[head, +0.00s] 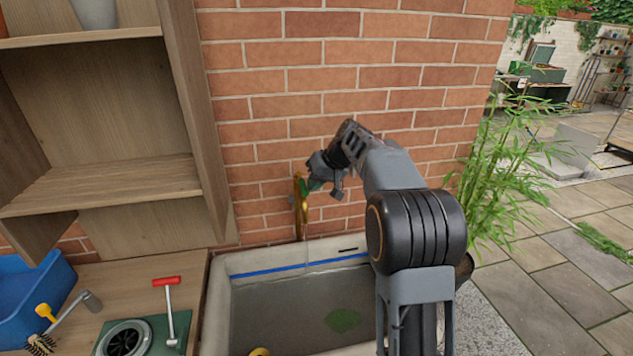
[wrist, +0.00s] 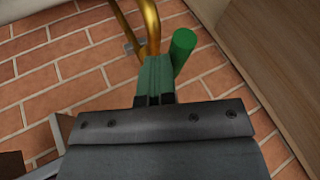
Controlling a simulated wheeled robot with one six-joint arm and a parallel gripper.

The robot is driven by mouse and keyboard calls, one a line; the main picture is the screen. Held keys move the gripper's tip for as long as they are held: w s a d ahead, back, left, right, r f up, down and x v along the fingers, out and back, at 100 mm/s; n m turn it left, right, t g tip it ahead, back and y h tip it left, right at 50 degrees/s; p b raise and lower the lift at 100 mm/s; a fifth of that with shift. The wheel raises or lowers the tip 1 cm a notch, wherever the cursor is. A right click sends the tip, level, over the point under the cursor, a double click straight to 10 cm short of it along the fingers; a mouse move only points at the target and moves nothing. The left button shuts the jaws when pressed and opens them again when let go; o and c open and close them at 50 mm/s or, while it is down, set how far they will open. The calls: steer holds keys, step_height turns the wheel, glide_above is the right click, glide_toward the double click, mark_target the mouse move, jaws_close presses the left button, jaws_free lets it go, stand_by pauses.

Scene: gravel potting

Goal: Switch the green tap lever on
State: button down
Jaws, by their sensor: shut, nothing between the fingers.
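The brass tap (head: 299,208) stands against the brick wall over the sink (head: 222,268). The green lever (wrist: 182,46) shows there as a thick green rod, just right of my fingertips. My gripper (wrist: 155,75) is shut and empty, its greenish fingers close beside the lever and in front of the pipe. I cannot tell if they touch. In the head view my gripper (head: 314,184) is at the tap's upper right and largely hides the lever. A thin pale line, perhaps water, hangs below the tap.
The sink holds grey water with a green leaf-like patch (head: 343,320). A wooden shelf (head: 105,185) stands left of the tap. A red-handled tool (head: 168,310), a brush (head: 42,342) and a blue bin (head: 30,295) are at lower left. Bamboo (head: 500,160) grows at right.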

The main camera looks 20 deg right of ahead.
steer(key=s+d+r, duration=0.4)
steer(key=d+r, duration=0.4)
steer(key=r, duration=0.1)
steer(key=s+f+m+h, duration=0.2)
steer(key=s+f+m, duration=0.2)
steer(key=f, duration=0.4)
steer(key=s+a+f+n+h, duration=0.1)
steer(key=s+a+f, duration=0.1)
steer(key=s, duration=0.5)
steer(key=s+a+f+n+h, duration=0.1)
steer(key=s+a+f, duration=0.1)
steer(key=s+a, duration=0.3)
steer(key=s+a+f+n+h, duration=0.1)
steer(key=s+a+f, duration=0.1)
steer(key=s, duration=0.8)
steer(key=shift+a+f, duration=0.25)
steer(key=shift+a, duration=0.6)
